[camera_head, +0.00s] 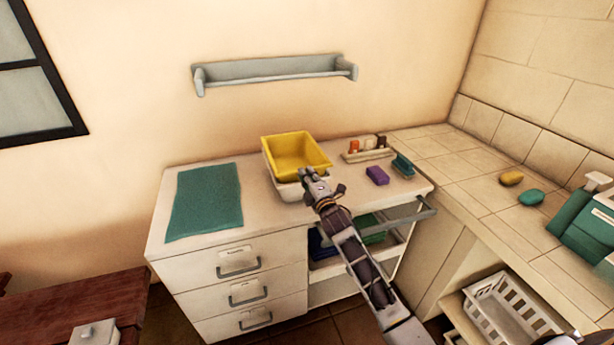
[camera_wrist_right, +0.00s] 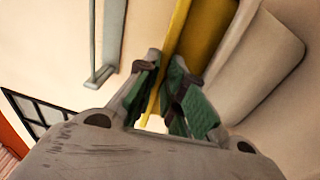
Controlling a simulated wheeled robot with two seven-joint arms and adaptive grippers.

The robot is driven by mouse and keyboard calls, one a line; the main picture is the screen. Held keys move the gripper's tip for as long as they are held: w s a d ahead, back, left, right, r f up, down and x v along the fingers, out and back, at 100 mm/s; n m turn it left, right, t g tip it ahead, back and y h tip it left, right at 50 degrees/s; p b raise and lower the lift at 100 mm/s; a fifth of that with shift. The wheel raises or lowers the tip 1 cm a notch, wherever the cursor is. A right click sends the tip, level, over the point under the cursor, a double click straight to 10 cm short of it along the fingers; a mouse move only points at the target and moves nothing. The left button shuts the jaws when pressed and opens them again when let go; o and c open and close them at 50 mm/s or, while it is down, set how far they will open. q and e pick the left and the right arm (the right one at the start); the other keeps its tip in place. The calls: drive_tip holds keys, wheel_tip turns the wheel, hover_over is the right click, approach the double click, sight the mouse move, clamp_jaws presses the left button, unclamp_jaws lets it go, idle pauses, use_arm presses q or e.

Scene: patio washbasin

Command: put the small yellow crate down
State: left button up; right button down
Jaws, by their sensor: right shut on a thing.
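The small yellow crate (camera_head: 296,153) is at the back middle of the white cabinet, inside or just above a white bin (camera_head: 291,190); I cannot tell whether it rests there. My right gripper (camera_head: 309,175) is at the crate's front side. In the right wrist view, the right gripper (camera_wrist_right: 168,100) is shut on the thin yellow wall of the crate (camera_wrist_right: 190,40), with a pale bin wall (camera_wrist_right: 270,60) beside it. The gripper hides part of the crate's front and of the bin. My left gripper does not show.
A green mat (camera_head: 205,200) covers the cabinet's left. A purple block (camera_head: 377,175), a teal tray (camera_head: 402,166) and a rack of small bottles (camera_head: 368,150) stand right of the crate. A wall shelf (camera_head: 275,70) hangs above.

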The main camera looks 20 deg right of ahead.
drive_tip(key=shift+f, duration=0.4)
drive_tip(key=c, duration=1.5)
unclamp_jaws()
drive_tip(key=shift+s+d+f+b, duration=0.1)
drive_tip(key=shift+s+d+b, duration=0.1)
drive_tip(key=shift+s, duration=1.8)
drive_tip(key=shift+s+d+f+b, duration=0.1)
drive_tip(key=shift+s+d, duration=0.15)
drive_tip(key=shift+s, duration=1.7)
drive_tip(key=shift+s+d+b, duration=0.1)
drive_tip(key=shift+s+d, duration=0.1)
drive_tip(key=shift+s, duration=1.8)
